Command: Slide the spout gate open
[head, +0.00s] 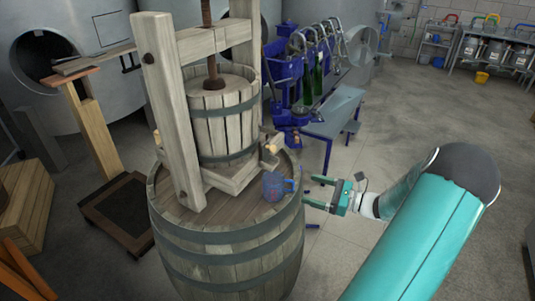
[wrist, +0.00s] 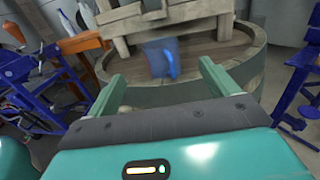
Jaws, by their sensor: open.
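The wooden press (head: 224,115) stands on an upright barrel (head: 230,240). At the right corner of the press tray is a small wooden fitting with a pale peg (head: 275,144). It may be the spout gate, but it is too small to tell whether it is open or shut. My gripper (head: 318,191) is open and empty, to the right of the barrel and pointing at the mug. In the wrist view its fingers (wrist: 162,72) stand apart, with the mug beyond them.
A blue bottling machine (head: 302,70) with green bottles and a blue-grey table (head: 335,112) stand behind. Steel tanks (head: 105,45) line the back. A wooden stand (head: 100,130) is at the left. The floor on the right (head: 440,120) is largely clear.

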